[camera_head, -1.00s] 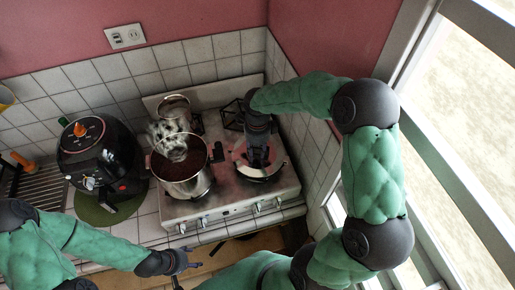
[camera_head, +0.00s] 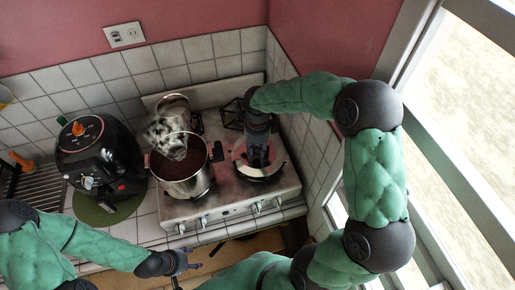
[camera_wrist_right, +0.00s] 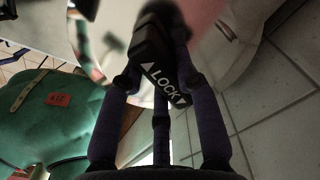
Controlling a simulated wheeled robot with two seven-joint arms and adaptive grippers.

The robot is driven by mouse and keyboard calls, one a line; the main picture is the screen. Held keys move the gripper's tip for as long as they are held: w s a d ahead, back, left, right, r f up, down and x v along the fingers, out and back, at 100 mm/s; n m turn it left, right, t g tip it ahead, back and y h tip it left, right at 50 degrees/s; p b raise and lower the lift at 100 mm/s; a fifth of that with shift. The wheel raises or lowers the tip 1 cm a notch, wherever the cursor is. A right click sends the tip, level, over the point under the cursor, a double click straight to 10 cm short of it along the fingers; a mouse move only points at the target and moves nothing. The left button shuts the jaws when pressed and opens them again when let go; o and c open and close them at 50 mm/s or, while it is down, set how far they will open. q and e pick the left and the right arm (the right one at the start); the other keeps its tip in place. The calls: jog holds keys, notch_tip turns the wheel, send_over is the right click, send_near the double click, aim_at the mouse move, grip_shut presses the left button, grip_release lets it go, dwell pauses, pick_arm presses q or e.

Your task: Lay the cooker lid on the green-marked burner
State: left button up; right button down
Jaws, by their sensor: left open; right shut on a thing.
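The cooker lid (camera_head: 276,169) is a pale, shiny disc over the front right part of the stove, mostly covered by my right gripper (camera_head: 257,160). In the right wrist view, the right fingers are shut on the lid's black handle (camera_wrist_right: 165,62), which reads "LOCK". The lid's reflective surface (camera_wrist_right: 95,45) shows behind it. I cannot tell whether the lid touches the burner below. No green mark shows on any burner; the area under the lid is hidden. My left gripper (camera_head: 189,262) is open and empty, low in front of the counter.
A steaming steel pot (camera_head: 183,178) of dark contents stands on the stove (camera_head: 225,204), left of the lid. A smaller metal pot (camera_head: 172,102) is behind it. A black appliance (camera_head: 100,160) stands on a green mat (camera_head: 98,214) at left. A tiled wall borders the stove's right side.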

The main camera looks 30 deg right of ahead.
jog(key=shift+f+b, duration=0.35)
jog(key=shift+b, duration=0.1)
dwell(0.9)
jog(key=c, duration=0.8)
grip_release()
jog(key=shift+f, duration=0.1)
notch_tip(320, 180, up, 12)
jog(key=shift+r, duration=0.1)
